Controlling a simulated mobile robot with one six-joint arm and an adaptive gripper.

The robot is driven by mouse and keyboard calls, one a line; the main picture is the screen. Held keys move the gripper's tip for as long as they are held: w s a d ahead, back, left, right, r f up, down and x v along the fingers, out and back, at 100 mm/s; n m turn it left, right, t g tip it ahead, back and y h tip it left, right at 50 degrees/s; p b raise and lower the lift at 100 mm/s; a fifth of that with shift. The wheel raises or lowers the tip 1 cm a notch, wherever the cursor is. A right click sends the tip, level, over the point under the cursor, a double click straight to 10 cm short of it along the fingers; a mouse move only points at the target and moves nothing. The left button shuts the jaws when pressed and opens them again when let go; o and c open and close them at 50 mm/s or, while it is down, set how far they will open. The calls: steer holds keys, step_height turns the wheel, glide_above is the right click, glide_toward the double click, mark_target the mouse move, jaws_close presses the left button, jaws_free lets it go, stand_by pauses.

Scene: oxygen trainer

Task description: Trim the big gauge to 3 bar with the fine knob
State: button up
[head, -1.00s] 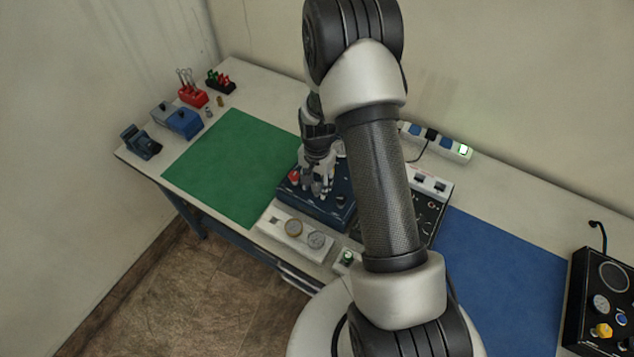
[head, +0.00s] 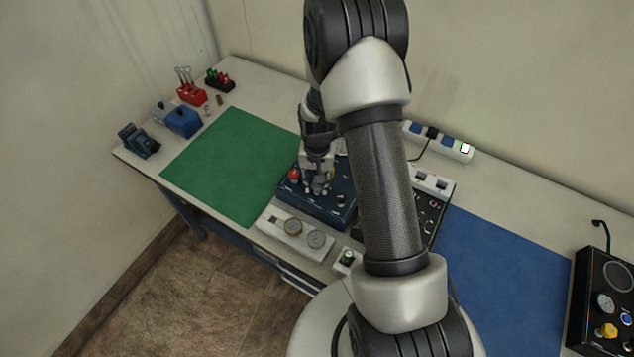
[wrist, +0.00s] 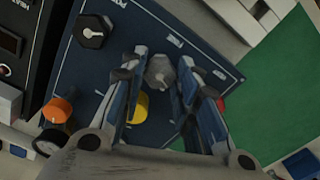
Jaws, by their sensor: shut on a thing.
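The blue panel box (head: 312,206) stands on the bench below my gripper (head: 316,190). In the wrist view my gripper (wrist: 160,82) has its two fingers on either side of a grey knob (wrist: 160,72) with a pale pointer mark, and is shut on it. A black knob (wrist: 90,30) and a yellow knob (wrist: 138,107) are on the same panel. A red button (head: 294,174) is at its left side. I cannot tell which gauge is the big one, and no needle is readable.
A green mat (head: 235,165) lies left of the panel and a blue mat (head: 505,275) lies right. A black box with switches (head: 430,215) stands close on the right. A black gauge panel (head: 600,290) stands at the far right. My arm hides part of the bench.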

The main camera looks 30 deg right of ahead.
steer(key=o, duration=1.1)
steer(key=shift+c, duration=0.2)
step_height(320, 180, up, 12)
stand_by(0.5)
